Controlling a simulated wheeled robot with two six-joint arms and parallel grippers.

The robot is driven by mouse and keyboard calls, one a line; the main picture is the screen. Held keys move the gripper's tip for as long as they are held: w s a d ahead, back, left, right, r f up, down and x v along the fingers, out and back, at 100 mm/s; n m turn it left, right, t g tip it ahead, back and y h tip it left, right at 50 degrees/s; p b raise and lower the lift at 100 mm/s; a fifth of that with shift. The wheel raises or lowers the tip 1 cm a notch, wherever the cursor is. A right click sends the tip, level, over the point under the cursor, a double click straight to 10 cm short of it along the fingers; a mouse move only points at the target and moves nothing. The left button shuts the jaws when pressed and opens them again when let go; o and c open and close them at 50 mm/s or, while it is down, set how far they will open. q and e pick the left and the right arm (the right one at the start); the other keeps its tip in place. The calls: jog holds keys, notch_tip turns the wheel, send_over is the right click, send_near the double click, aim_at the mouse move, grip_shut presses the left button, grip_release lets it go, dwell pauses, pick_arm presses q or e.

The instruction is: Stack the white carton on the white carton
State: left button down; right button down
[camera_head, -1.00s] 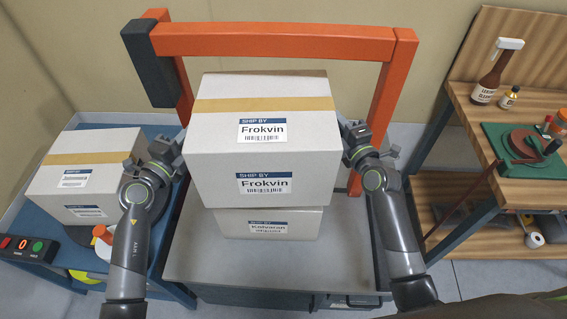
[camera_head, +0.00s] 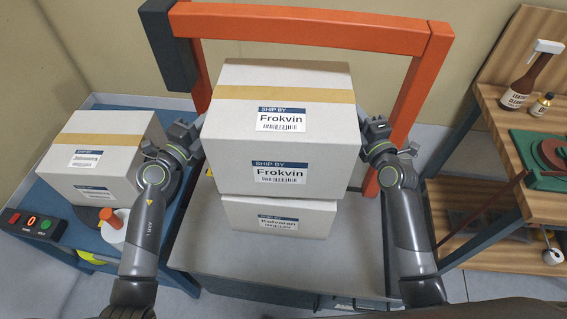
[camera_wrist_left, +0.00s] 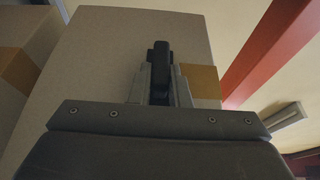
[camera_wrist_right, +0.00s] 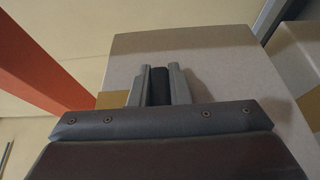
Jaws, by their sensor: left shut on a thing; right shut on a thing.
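A white carton (camera_head: 280,155) labelled Frokvin, with a tan tape band, is held between my two arms. A second white carton (camera_head: 312,217) is below it on the grey tabletop, mostly hidden by the upper one. I cannot tell whether the two touch. My left gripper (camera_head: 196,136) is shut on the upper carton's left side, and my right gripper (camera_head: 374,134) on its right side. In the left wrist view the fingers (camera_wrist_left: 160,85) lie against the carton's side wall. In the right wrist view the fingers (camera_wrist_right: 158,85) do the same.
An orange frame (camera_head: 310,22) with a dark block stands behind the cartons. Another white carton (camera_head: 110,135) sits on the blue bench at left, near a button box (camera_head: 32,224). A wooden shelf unit (camera_head: 505,110) with bottles stands at right. The grey tabletop's front is clear.

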pick_arm(q)
jog(key=shift+w+r, duration=0.1)
pick_arm(e)
jog(key=shift+d+r, duration=0.1)
